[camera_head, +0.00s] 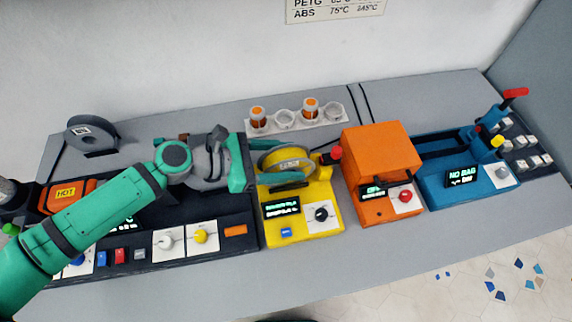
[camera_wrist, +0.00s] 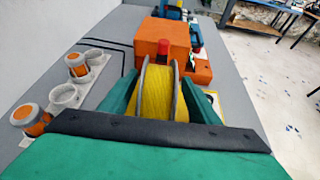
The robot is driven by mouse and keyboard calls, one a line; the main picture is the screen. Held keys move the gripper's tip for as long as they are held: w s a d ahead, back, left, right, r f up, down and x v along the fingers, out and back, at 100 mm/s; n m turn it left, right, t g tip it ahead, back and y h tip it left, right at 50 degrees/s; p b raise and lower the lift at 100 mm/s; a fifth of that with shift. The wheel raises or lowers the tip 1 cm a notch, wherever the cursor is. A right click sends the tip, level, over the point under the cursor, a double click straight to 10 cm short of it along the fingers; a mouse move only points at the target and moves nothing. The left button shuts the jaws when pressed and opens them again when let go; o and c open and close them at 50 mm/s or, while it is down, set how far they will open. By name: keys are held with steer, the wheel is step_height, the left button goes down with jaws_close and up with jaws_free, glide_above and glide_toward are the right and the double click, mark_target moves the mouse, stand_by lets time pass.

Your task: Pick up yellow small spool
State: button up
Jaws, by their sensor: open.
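The yellow small spool (camera_head: 287,159) has grey flanges and yellow filament. It sits upright on top of the yellow machine (camera_head: 303,213) in the head view. In the wrist view the spool (camera_wrist: 157,92) stands between my two green fingers. My gripper (camera_wrist: 160,95) is open, with one finger on each side of the spool. A gap shows on the right side; whether the left finger touches the flange I cannot tell. In the head view my gripper (camera_head: 280,168) reaches in from the left, its fingers partly hiding the spool's sides.
A white holder (camera_head: 284,123) with orange-filled jars is behind. A grey spool (camera_head: 92,133) stands at the back left. The front table strip is clear.

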steer(key=shift+x, duration=1.85)
steer(key=shift+w, duration=0.2)
steer(key=shift+c, duration=0.7)
jaws_close()
